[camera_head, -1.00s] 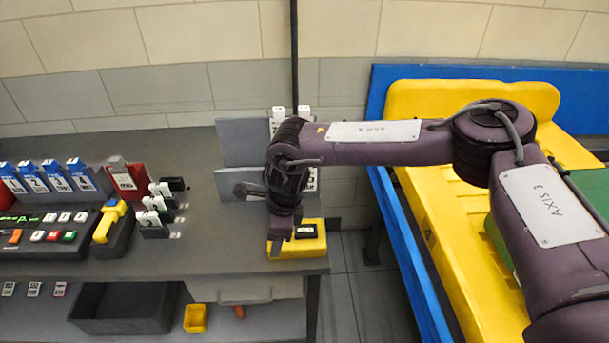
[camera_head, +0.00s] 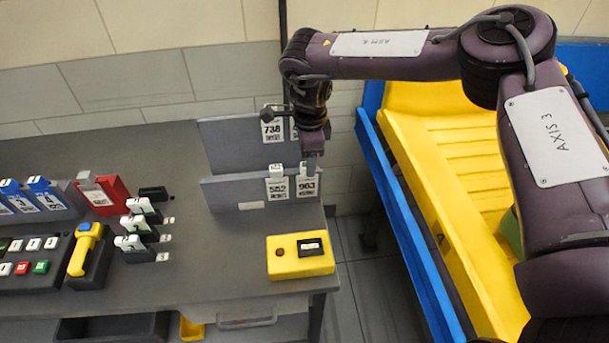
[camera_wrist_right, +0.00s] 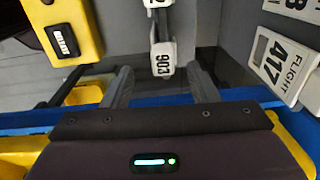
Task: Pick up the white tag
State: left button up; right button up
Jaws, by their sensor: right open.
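Several white tags hang on two grey upright panels at the back right of the table. In the head view, a tag marked 738 (camera_head: 270,127) is on the far panel, with another partly hidden beside it. Tags that seem to read 552 (camera_head: 277,189) and 903 (camera_head: 307,184) are on the near panel. My right gripper (camera_head: 311,167) is open, pointing down just above the right near tag. In the right wrist view its fingers (camera_wrist_right: 160,88) stand on either side of a white tag top (camera_wrist_right: 163,60), with nothing visibly gripped. My left gripper is out of view.
A yellow box (camera_head: 287,263) with a dark display sits at the table's right front corner. Small white-topped holders (camera_head: 140,225) and a red holder (camera_head: 104,196) stand further left. A blue-edged yellow conveyor (camera_head: 450,160) is at right. A white FLIGHT 417 tag (camera_wrist_right: 285,62) shows in the wrist view.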

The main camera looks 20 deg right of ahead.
aim_at(306, 179)
jog(key=f, duration=0.1)
jog(key=f+p, duration=0.1)
jog(key=f, duration=0.1)
jog(key=shift+w+p, duration=0.25)
jog(key=shift+p, duration=0.15)
jog(key=shift+w+f, duration=0.15)
jog(key=shift+f, duration=0.45)
jog(key=shift+w+f, duration=0.15)
jog(key=shift+f, duration=0.7)
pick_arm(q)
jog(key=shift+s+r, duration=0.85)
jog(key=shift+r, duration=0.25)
pick_arm(e)
jog(key=c, duration=1.1)
